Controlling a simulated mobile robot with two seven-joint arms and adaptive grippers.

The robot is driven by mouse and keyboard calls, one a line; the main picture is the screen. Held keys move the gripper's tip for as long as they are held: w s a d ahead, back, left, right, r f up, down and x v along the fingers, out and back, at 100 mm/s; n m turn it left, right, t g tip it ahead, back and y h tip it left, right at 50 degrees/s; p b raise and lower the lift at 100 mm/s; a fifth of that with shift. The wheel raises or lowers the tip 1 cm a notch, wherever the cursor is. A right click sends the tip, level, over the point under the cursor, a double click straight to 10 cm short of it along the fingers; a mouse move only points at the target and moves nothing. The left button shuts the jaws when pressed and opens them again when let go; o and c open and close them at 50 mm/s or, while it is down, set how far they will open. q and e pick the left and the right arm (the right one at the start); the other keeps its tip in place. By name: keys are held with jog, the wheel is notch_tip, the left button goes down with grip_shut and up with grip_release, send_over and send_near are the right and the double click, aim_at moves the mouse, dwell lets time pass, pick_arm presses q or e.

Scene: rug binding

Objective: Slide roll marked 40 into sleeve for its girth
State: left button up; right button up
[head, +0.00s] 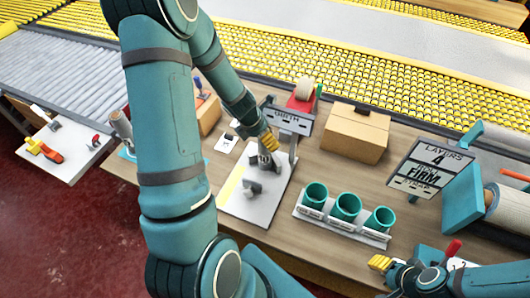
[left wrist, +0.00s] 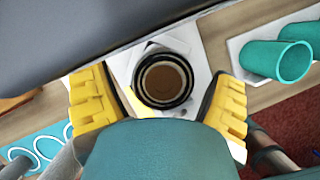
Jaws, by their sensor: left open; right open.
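My left gripper (head: 270,142) is over the white plate (head: 238,205) below the GIRTH sign (head: 287,118). In the left wrist view, its yellow fingers (left wrist: 160,105) are apart, with a dark-rimmed round piece with a brown hollow (left wrist: 163,82) seen end-on between them. A grey upright piece (head: 267,160) shows under the fingers in the head view. No mark 40 is readable. Three teal sleeves (head: 346,207) stand in a labelled white rack; two also show in the left wrist view (left wrist: 278,60). My right gripper (head: 382,264) is open at lower right, partly out of clear view.
A cardboard box (head: 355,135) stands behind the rack. A sign reading LAYERS 4 FIRM (head: 430,168) stands at right beside a large roll (head: 508,208). A grey roll (head: 120,125) stands at the bench's left. A white side table (head: 62,150) holds tools.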

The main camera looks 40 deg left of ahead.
jog(key=shift+f, duration=0.2)
pick_arm(q)
jog(key=shift+w+f, duration=0.15)
jog(key=shift+f, duration=0.15)
jog(key=c, duration=1.4)
jog(key=shift+c, duration=0.2)
